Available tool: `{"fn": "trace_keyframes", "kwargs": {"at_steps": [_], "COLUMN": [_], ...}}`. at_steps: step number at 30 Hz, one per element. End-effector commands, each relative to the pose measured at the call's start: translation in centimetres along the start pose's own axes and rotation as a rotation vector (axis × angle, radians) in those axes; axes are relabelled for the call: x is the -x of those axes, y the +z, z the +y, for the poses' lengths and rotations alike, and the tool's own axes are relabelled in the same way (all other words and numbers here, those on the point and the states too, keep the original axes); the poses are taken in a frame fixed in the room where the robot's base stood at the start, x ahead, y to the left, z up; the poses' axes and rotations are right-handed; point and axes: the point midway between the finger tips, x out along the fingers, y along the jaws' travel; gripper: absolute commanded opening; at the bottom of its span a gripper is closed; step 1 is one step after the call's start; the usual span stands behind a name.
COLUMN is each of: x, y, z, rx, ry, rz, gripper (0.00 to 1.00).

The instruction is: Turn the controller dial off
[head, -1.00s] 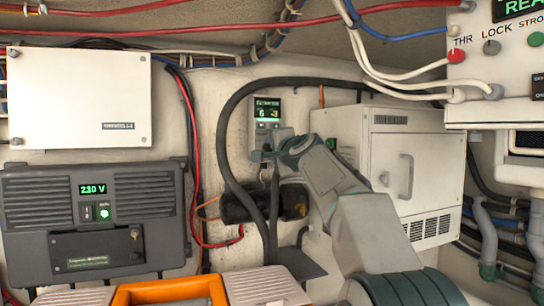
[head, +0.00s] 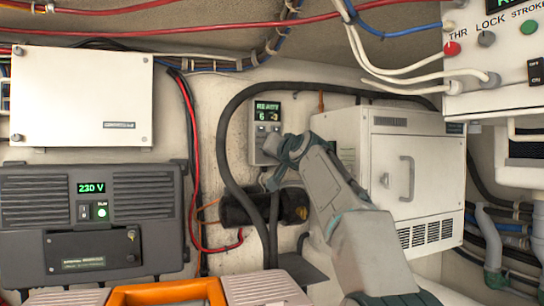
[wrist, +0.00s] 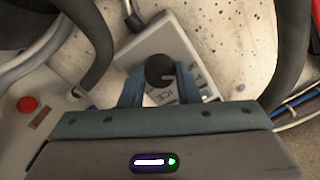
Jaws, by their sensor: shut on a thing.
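The controller (head: 257,143) is a small grey wall box with a lit green display (head: 267,112) at its top. The display seems to read READY, with smaller characters below. In the wrist view the controller (wrist: 181,36) lies tilted, and its round black dial (wrist: 159,68) has a pale pointer mark. My gripper (wrist: 158,83) has its blue fingers on either side of the dial, shut on it. In the head view my gripper (head: 283,157) is at the controller's lower right and hides the dial. Lettering beside the dial is only partly legible.
A white cabinet (head: 385,165) with a handle stands right of the controller. A black hose (head: 228,130) arches around the controller. A grey 230 V unit (head: 145,195) and a white panel (head: 80,98) are at left. A switch panel (head: 500,70) hangs at upper right.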

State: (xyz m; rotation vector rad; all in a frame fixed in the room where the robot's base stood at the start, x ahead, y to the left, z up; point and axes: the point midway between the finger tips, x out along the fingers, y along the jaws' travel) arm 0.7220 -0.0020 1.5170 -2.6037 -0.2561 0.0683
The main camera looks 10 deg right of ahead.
Motion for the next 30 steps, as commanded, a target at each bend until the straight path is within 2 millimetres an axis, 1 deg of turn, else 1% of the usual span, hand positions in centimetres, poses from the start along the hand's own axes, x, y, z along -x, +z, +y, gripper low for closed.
{"fn": "trace_keyframes", "kwargs": {"at_steps": [3, 10, 26, 27, 28, 29, 30], "x": [-0.07, -0.11, -0.1, -0.1, -0.1, -0.1, -0.09], "y": [0.23, 0.25, 0.22, 0.23, 0.22, 0.21, 0.18], "z": [0.15, 0.12, 0.11, 0.11, 0.11, 0.1, 0.09], "rx": [0.06, 0.13, 0.151, 0.15, 0.15, 0.15, 0.15], "ry": [0.001, 0.001, 0.001, 0.001, 0.001, 0.001, 0.001], "rz": [-0.004, -0.005, -0.006, -0.006, -0.006, -0.005, -0.005], "gripper": [0.06, 0.06, 0.06, 0.4, 0.49, 0.51, 0.51]}}
